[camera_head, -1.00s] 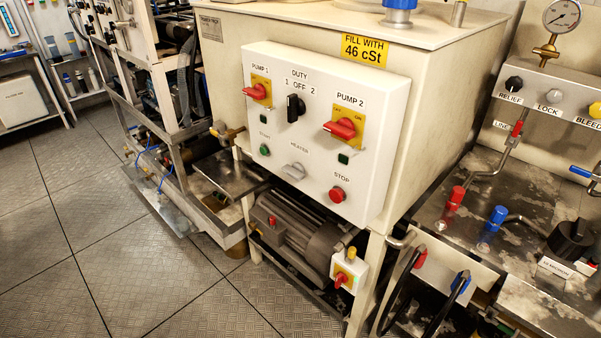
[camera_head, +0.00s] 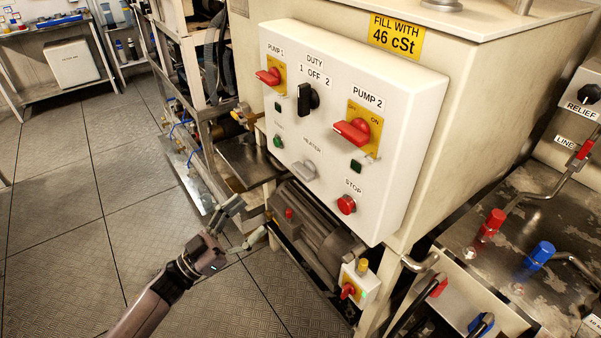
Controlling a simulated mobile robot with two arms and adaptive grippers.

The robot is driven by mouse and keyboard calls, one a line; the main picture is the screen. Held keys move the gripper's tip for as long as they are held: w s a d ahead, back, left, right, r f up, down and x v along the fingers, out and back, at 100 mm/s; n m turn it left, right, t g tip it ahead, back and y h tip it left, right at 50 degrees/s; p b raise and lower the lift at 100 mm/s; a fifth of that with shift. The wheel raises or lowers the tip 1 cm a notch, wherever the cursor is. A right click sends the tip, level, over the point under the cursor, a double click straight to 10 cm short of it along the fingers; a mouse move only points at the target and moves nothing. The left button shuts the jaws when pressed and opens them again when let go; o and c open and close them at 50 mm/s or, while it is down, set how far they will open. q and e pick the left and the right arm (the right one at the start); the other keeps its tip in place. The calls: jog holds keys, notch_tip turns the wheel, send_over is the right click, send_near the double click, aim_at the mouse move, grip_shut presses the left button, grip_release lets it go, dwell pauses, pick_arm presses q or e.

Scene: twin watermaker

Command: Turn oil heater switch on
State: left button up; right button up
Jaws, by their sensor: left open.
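The heater switch (camera_head: 303,171) is a grey knob low in the middle of the white control panel (camera_head: 400,180), under the HEATER label. It sits between the green start button (camera_head: 278,141) and the red stop button (camera_head: 346,205). My left gripper (camera_head: 250,222) is open and empty, in front of the cabinet, below and to the left of the panel. It is apart from the switch. My right gripper is out of view.
The panel also carries the red pump 1 switch (camera_head: 268,76), the black duty switch (camera_head: 307,99) and the red pump 2 switch (camera_head: 352,131). A motor (camera_head: 312,229) sits below the panel. Open floor (camera_head: 60,220) lies to the left.

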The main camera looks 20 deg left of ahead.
aim_at(303, 171)
pick_arm(q)
jog(key=p+x, duration=0.2)
jog(key=x, duration=1.2)
jog(key=shift+w+d, duration=0.2)
jog(key=shift+w, duration=0.15)
jog(key=shift+c, duration=0.4)
jog(key=c, duration=1.1)
